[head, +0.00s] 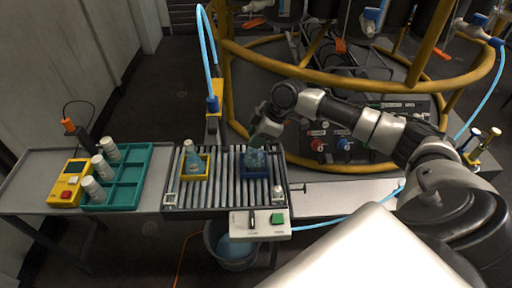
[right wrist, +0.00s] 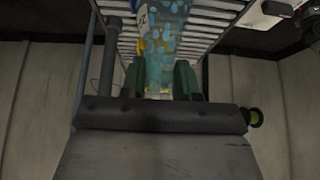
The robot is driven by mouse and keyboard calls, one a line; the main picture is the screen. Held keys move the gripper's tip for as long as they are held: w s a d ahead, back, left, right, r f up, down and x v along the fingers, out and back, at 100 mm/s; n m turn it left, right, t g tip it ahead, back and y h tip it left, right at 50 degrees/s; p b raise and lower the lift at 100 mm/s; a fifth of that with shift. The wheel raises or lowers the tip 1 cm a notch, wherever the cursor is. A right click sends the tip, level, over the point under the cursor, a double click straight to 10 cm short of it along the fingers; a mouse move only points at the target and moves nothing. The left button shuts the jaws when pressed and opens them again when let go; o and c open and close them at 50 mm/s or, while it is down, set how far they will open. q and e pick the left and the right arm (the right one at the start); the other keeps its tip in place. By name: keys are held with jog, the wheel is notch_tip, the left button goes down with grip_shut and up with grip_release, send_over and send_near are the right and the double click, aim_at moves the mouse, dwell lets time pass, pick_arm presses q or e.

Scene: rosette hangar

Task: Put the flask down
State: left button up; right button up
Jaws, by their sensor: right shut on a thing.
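My right gripper (head: 259,142) reaches down over the roller conveyor (head: 223,196) and is shut on a flask (head: 256,160) with blue-green contents. The flask is at the blue holder (head: 257,174); I cannot tell whether it rests in it or hangs just above. In the right wrist view the speckled blue flask (right wrist: 166,40) stands between the green fingers of this gripper (right wrist: 160,82), with conveyor bars behind it. A second flask (head: 192,152) stands in a yellow holder (head: 203,169) to the left on the conveyor. My left gripper is not in view.
A teal tray (head: 126,192) with several white bottles (head: 94,188) and a yellow device (head: 69,186) stand left of the conveyor. A control box (head: 260,223) with a green button is at its front. A yellow tubular frame (head: 300,160) stands behind.

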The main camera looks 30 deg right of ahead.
notch_tip(320, 180, down, 4)
jog(key=shift+w+r, duration=0.1)
jog(key=shift+r, duration=0.1)
jog(key=shift+f, duration=0.3)
jog(key=o, duration=1)
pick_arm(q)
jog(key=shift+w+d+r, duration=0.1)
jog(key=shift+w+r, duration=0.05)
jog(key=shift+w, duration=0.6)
pick_arm(e)
jog(key=shift+d+r, duration=0.25)
jog(key=shift+r, duration=0.2)
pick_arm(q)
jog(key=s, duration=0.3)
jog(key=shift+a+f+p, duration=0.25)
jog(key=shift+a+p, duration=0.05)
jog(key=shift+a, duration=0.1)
pick_arm(e)
jog(key=v, duration=1.1)
